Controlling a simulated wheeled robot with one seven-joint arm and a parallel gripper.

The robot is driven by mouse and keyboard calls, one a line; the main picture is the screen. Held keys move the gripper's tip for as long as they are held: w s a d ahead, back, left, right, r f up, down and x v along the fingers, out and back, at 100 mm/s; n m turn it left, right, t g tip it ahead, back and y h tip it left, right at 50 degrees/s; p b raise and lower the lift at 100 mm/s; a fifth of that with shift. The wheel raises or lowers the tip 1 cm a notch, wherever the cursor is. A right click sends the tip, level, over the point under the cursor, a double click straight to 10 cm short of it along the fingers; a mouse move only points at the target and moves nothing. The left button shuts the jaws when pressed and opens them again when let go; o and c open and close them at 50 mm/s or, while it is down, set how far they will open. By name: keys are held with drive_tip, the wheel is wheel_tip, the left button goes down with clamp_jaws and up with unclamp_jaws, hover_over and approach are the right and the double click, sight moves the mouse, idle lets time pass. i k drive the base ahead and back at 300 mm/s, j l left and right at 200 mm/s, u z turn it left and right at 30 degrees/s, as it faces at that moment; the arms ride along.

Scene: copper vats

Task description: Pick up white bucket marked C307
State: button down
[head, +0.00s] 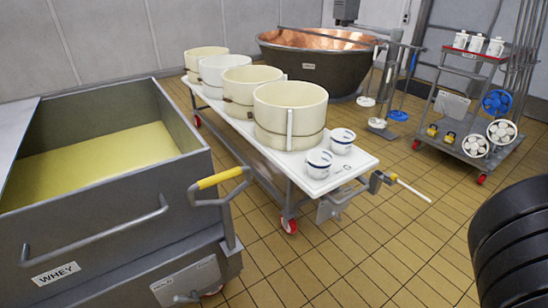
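Two small white buckets with dark blue bands stand upright at the near end of a white-topped wheeled table in the head view. The nearer bucket (318,165) is left of and in front of the other bucket (342,143). Their markings are too small to read, so I cannot tell which one is C307. My gripper is not in view, and nothing is seen holding either bucket.
Several large cream tubs, the nearest (278,108), stand behind the buckets on the table (343,178). A grey whey vat (100,215) stands at left, a copper vat (325,60) behind, a loaded trolley (445,118) at right. Tiled floor is clear right of the table.

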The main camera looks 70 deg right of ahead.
sight(319, 165)
drive_tip(key=z, duration=1.8)
drive_tip(key=i+l, duration=0.4)
drive_tip(key=i+l+u, duration=0.1)
drive_tip(key=i+l, duration=0.3)
drive_tip(key=l, duration=0.25)
drive_tip(key=i+l, duration=0.4)
drive_tip(key=l, duration=0.15)
drive_tip(key=u, duration=0.05)
